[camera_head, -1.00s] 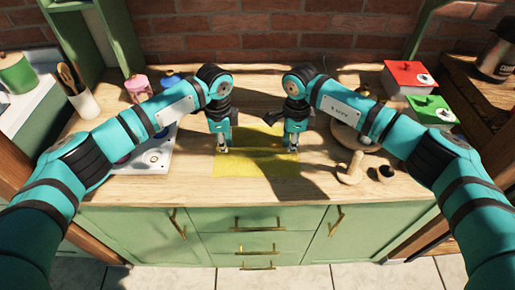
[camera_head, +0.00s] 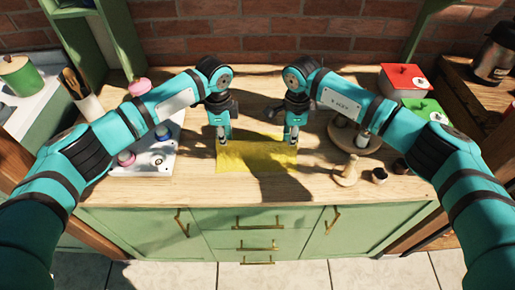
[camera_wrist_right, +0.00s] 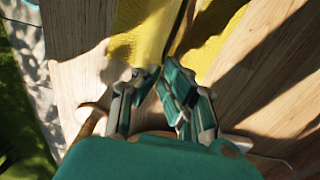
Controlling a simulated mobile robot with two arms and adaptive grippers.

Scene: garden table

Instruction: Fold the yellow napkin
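The yellow napkin (camera_head: 258,157) lies on the wooden counter in the middle of the head view, with its far edge at my two grippers. My left gripper (camera_head: 223,141) points down at its far left corner; its fingers are too small to read. My right gripper (camera_head: 290,142) points down at the far right corner. In the right wrist view the fingers of my right gripper (camera_wrist_right: 158,71) come together at the tips, at the edge of the napkin (camera_wrist_right: 143,35), and appear to pinch it. The arms' shadows cover part of the cloth.
A white board (camera_head: 150,165) with small jars stands on the left. On the right are a round wooden stand (camera_head: 365,150), a small wooden piece (camera_head: 347,172), a small dark cup (camera_head: 379,176) and red (camera_head: 408,78) and green boxes. The counter in front of the napkin is clear.

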